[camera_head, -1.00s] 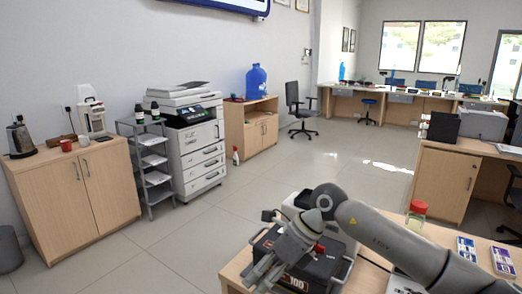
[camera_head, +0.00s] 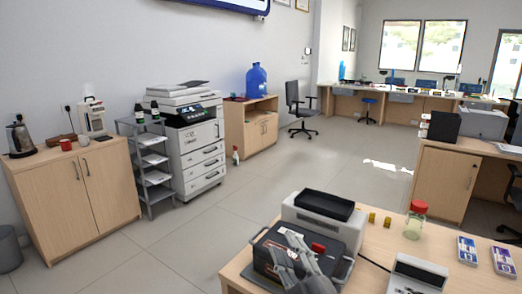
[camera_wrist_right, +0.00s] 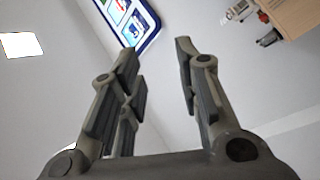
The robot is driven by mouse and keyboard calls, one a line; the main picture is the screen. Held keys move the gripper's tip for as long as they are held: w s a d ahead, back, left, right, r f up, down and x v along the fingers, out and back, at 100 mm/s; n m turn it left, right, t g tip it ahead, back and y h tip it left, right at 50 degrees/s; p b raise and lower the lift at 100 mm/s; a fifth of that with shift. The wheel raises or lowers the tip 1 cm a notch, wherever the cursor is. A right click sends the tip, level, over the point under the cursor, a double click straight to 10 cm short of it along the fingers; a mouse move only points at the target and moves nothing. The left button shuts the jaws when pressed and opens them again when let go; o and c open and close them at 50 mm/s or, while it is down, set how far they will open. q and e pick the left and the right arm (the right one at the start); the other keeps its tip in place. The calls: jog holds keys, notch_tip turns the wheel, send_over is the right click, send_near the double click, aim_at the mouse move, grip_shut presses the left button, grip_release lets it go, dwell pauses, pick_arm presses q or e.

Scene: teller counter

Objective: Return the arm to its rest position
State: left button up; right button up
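My right gripper (camera_head: 296,259) shows low in the head view, in front of a black box-shaped device (camera_head: 336,268) on the near counter. In the right wrist view its fingers (camera_wrist_right: 155,75) stand apart with nothing between them. That view looks up at the wall, with a blue-framed sign behind the fingers. Most of my right arm is out of the head view. My left gripper is in neither view.
The near counter (camera_head: 385,243) holds a white machine with a black top (camera_head: 322,209), a jar with a red lid (camera_head: 415,220), a small terminal (camera_head: 417,274) and blue and purple card packs (camera_head: 467,250).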

jog(key=s+d+f+m+g+h, duration=0.35)
jog(key=s+d+f, duration=0.2)
jog(key=f, duration=0.35)
jog(key=s+d+f+m+g+h, duration=0.35)
jog(key=s+d+f+m, duration=0.2)
jog(key=f, duration=0.45)
jog(key=s+d+f+m+g, duration=0.15)
jog(key=s+f+g, duration=0.3)
jog(key=s, duration=0.55)
jog(key=s+d+f+m+g, duration=0.15)
jog(key=s+f+g, duration=0.3)
jog(key=s, duration=0.45)
notch_tip(320, 180, down, 25)
jog(key=g, duration=0.1)
jog(key=s+d+f+g, duration=0.1)
jog(key=s+d+f, duration=0.2)
jog(key=s+f, duration=1.3)
jog(key=shift+s+d+f+n+p, duration=0.2)
jog(key=shift+s+n+p, duration=0.15)
jog(key=shift+s, duration=0.65)
